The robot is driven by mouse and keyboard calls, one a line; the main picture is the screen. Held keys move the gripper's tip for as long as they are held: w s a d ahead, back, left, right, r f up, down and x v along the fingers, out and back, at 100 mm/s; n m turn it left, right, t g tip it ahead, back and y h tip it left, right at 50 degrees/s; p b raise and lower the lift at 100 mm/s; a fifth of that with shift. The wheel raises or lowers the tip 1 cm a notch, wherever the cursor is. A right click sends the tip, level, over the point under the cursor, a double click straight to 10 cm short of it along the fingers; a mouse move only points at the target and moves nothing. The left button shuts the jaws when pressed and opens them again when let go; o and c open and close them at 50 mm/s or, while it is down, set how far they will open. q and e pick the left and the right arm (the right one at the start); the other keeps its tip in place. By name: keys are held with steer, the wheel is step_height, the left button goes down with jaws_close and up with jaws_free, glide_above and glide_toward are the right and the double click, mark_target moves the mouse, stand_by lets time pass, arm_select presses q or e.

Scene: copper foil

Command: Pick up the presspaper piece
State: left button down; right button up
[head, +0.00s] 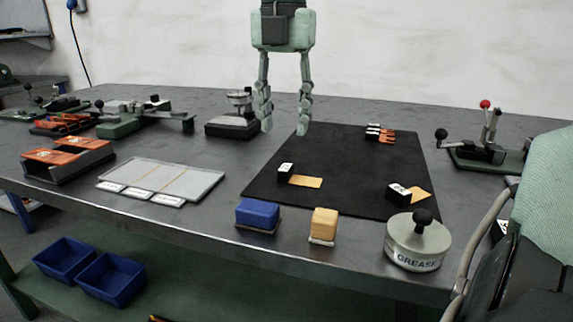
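My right gripper (285,127) hangs from the top centre, pointing down over the back left part of the black mat (350,160). Its two fingers are spread apart, with nothing between them. Two flat yellow pieces lie on the mat, a left one (308,182) and a right one (421,195). A small black block with a white mark sits at the left end of each: a left block (285,172) and a right block (399,194). I cannot tell which flat piece is the presspaper. My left gripper is not in view.
A pale tray (205,182) with white labels lies left of the mat. A blue block (257,213), a yellow block (324,224) and a grease tin (418,247) stand along the front edge. Orange-tipped pieces (386,137) lie at the mat's back. A lever tool (488,150) stands right.

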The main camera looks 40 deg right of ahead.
mark_target(286, 166)
step_height(286, 166, down, 6)
steer(key=shift+s+d+f, duration=0.1)
steer(key=shift+s+f, duration=0.05)
steer(key=shift+f, duration=0.65)
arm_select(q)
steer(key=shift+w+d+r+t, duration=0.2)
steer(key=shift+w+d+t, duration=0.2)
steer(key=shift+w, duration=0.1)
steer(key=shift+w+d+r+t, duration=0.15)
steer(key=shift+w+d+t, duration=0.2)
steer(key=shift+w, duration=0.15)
arm_select(e)
steer(key=shift+c, duration=0.5)
jaws_close()
